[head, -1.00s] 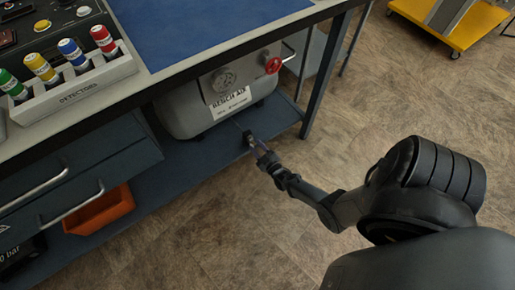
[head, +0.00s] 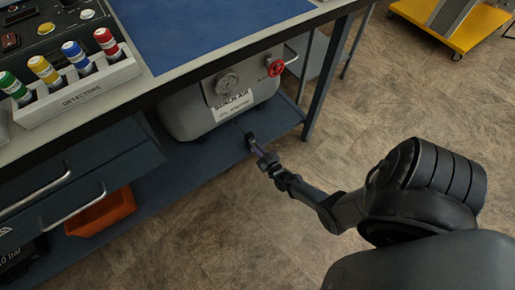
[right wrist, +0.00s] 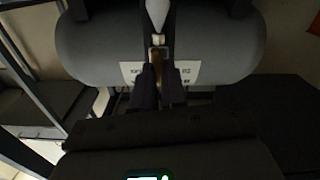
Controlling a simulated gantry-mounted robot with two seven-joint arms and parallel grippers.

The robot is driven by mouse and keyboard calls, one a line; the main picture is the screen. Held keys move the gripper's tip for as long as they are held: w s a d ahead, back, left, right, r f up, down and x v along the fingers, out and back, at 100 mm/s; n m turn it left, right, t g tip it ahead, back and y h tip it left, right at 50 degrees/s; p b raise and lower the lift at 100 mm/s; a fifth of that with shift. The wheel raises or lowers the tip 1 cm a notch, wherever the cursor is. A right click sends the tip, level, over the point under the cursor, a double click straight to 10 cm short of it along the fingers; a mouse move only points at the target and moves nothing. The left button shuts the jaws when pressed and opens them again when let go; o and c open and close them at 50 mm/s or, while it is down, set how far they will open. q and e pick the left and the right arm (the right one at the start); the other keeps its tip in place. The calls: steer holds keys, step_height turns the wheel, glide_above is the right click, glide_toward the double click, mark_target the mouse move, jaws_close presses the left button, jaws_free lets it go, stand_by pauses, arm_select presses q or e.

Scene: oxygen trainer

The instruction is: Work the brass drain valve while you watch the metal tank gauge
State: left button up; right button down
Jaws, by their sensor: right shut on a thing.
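The grey tank (head: 190,112) labelled "BENCH AIR" sits on the shelf under the bench. Its round metal gauge (head: 228,83) faces the head camera; its needle is too small to read. My right gripper (head: 251,139) is low in front of the tank, by the shelf's front edge. In the right wrist view its fingers (right wrist: 159,84) are closed around a brass piece, the drain valve (right wrist: 157,55), just at the tank's (right wrist: 90,45) label. The valve is mostly hidden by the fingers and does not show in the head view. My left gripper is not in view.
A red handwheel (head: 276,68) is on the tank's right side. The bench leg (head: 325,85) stands right of the tank. An orange bin (head: 102,212) sits on the shelf (head: 180,178) at left. A detector rack (head: 85,90) is on the bench top. The floor in front is clear.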

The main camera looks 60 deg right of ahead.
steer(key=shift+s+f+m, duration=0.15)
steer(key=shift+f+m, duration=0.05)
steer(key=shift+m, duration=0.9)
steer(key=c, duration=1.5)
jaws_free()
steer(key=o, duration=0.3)
steer(key=shift+s+a, duration=0.1)
steer(key=shift+s, duration=0.05)
steer(key=shift+r, duration=0.1)
steer(key=shift+p+v, duration=1.85)
steer(key=shift+v, duration=3.6)
